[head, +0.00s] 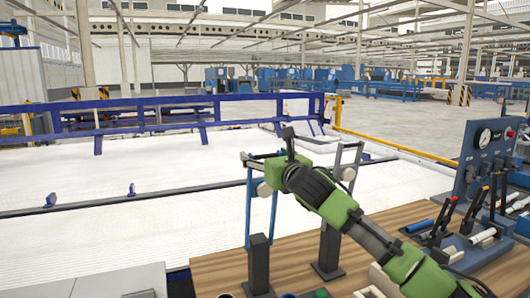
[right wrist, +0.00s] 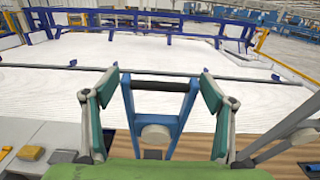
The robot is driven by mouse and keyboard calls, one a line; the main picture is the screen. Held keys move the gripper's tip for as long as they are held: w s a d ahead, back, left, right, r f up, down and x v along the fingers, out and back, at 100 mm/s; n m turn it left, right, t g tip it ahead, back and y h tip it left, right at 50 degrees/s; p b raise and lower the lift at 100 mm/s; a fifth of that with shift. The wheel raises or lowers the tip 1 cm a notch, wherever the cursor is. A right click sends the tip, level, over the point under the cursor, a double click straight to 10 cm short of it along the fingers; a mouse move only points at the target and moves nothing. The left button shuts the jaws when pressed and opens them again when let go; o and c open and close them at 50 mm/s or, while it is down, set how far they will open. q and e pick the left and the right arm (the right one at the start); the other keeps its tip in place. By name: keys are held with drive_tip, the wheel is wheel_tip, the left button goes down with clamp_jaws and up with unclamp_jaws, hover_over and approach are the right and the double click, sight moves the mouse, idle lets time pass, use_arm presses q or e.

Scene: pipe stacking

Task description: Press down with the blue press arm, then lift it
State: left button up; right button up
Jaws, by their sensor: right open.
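The blue press arm (right wrist: 183,108) is a blue frame with a black crossbar handle (right wrist: 160,86) and a pale round disc (right wrist: 154,133) below it. In the head view, the blue press arm (head: 248,208) stands upright at the left of the wooden table, above a dark post (head: 259,262), partly hidden by my gripper. My right gripper (head: 272,165) is open and empty beside the top of the frame. In the right wrist view, the fingers of my right gripper (right wrist: 160,78) spread on either side of the black handle, without visible contact. My left gripper is not in view.
A second, grey press frame (head: 339,160) with a dark post (head: 328,252) stands just right. A grey surface (head: 85,283) lies at lower left.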

drive_tip(key=shift+w, duration=0.25)
drive_tip(key=c, duration=1.4)
drive_tip(key=shift+s+f+b, duration=0.2)
drive_tip(key=shift+s+b, duration=0.05)
drive_tip(key=shift+b, duration=0.2)
drive_tip(key=shift+s+d+f+t+y+b, duration=0.15)
drive_tip(key=shift+s+d+f+t+b, duration=0.55)
drive_tip(key=shift+s+f+b, duration=1.55)
drive_tip(key=shift+s+d+f+t+y+b, duration=0.15)
drive_tip(key=shift+s+d+f+b, duration=0.9)
drive_tip(key=shift+s, duration=2.35)
drive_tip(key=shift+s+d+f+t+y+b, duration=0.1)
drive_tip(key=shift+s+d+f+t+b, duration=0.35)
drive_tip(key=shift+s+d+f+b, duration=1.6)
drive_tip(key=shift+s+a+r, duration=0.35)
drive_tip(key=shift+s+a, duration=0.05)
drive_tip(key=shift+a, duration=0.15)
drive_tip(key=shift+s+a+r, duration=0.3)
drive_tip(key=shift+s+a, duration=0.05)
drive_tip(key=shift+a, duration=0.15)
